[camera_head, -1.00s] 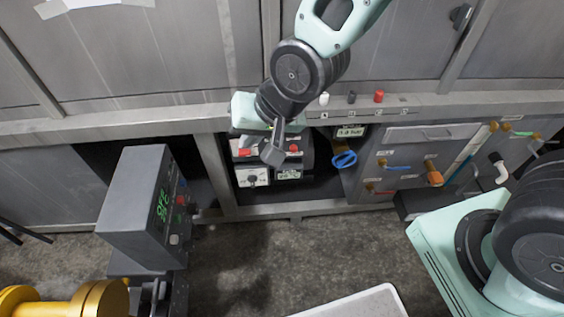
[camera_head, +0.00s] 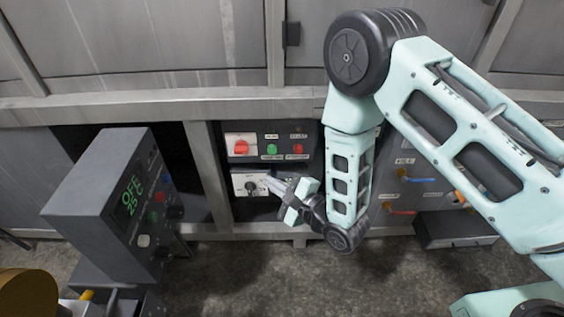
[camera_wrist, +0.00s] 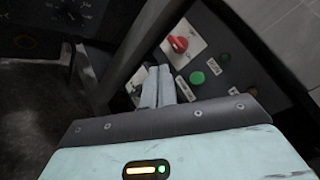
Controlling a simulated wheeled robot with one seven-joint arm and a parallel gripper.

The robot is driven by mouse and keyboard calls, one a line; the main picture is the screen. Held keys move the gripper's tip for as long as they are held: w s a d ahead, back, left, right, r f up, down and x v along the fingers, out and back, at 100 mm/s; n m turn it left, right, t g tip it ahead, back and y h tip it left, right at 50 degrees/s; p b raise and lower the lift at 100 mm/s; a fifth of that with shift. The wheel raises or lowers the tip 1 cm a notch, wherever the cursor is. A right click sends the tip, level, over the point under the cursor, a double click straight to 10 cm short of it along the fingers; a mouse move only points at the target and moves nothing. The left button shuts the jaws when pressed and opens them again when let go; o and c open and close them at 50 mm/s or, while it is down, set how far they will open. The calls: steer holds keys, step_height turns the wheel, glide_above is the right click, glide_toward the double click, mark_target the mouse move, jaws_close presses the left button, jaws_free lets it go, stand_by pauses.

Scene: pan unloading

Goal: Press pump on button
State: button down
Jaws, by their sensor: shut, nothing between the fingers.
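A dark control panel (camera_head: 285,137) in the cabinet recess carries a red rotary knob (camera_head: 240,147) on a white plate, a green button (camera_head: 271,149) and a red button (camera_head: 298,148). The labels are too small to read, so I cannot tell which is pump on. In the wrist view the red knob (camera_wrist: 178,44) and green button (camera_wrist: 197,78) lie beyond and to the right of my fingers. My gripper (camera_head: 268,181) is shut and empty, below the green button in the head view, in front of the white dial panel (camera_head: 246,185). The fingertips (camera_wrist: 160,70) appear apart from the green button.
A grey control box (camera_head: 110,195) with a green display reading OFF and 25 C stands at the left. The cabinet ledge (camera_head: 170,106) runs above the recess, and a frame post (camera_head: 207,170) stands left of the panel. Floor (camera_head: 240,275) is open in front.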

mark_target(272, 150)
steer(key=shift+s+d+f+m+t, duration=0.15)
steer(key=shift+d+f+m+t, duration=0.15)
steer(key=shift+d+f, duration=0.1)
steer(key=w+b, duration=0.1)
steer(key=w, duration=0.7)
steer(key=shift+w, duration=0.4)
steer(key=shift+w+d, duration=0.1)
stand_by(1.8)
steer(key=shift+w, duration=0.3)
steer(key=shift+w, duration=0.55)
stand_by(0.7)
steer(key=shift+s, duration=0.95)
steer(key=shift+s, duration=0.1)
